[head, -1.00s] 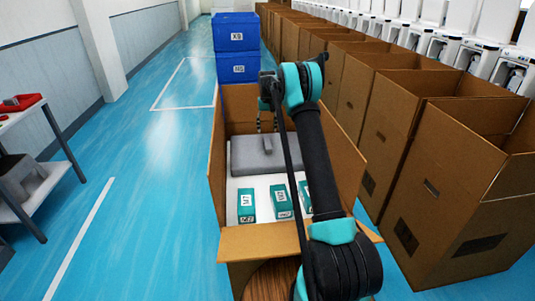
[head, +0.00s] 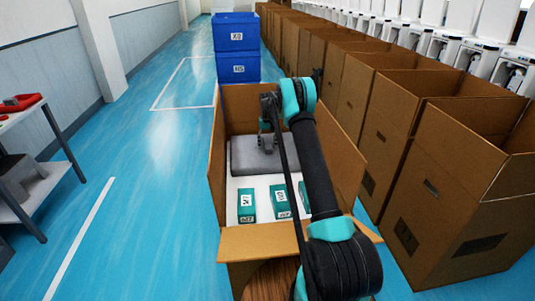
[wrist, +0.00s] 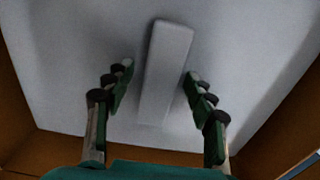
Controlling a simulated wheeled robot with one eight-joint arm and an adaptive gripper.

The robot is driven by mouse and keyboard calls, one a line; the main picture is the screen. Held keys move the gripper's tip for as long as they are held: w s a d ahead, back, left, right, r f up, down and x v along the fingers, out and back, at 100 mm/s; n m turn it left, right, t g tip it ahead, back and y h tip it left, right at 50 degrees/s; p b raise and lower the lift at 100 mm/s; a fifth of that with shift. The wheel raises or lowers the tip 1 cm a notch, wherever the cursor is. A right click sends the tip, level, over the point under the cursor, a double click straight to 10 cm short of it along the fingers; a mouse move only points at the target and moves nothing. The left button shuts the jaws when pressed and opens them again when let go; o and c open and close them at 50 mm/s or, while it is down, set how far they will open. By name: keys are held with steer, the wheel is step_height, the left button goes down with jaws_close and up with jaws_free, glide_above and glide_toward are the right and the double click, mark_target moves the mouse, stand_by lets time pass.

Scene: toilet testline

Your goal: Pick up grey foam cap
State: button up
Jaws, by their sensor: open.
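The grey foam cap (head: 247,158) lies in the far half of the open cardboard box, with a raised ridge on top. In the wrist view the cap (wrist: 70,60) fills most of the picture, and its long ridge (wrist: 167,70) stands up in the middle. My gripper (head: 267,145) is above the cap in the head view and hides part of it. In the wrist view my gripper (wrist: 154,78) is open, with one finger on each side of the ridge and a gap on both sides. I cannot tell whether the fingertips touch the cap.
The cardboard box (head: 215,160) has walls close around the cap. Several teal small boxes (head: 247,205) sit on a white surface nearer me. Blue crates (head: 237,70) stand behind, a row of cardboard boxes (head: 440,200) on the right, and a shelf table (head: 40,110) at left.

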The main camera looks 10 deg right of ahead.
jaws_close()
stand_by(0.3)
stand_by(0.3)
step_height(320, 180, up, 28)
stand_by(0.6)
steer(key=shift+r, duration=0.1)
step_height(320, 180, up, 10)
stand_by(0.8)
steer(key=shift+s, duration=0.1)
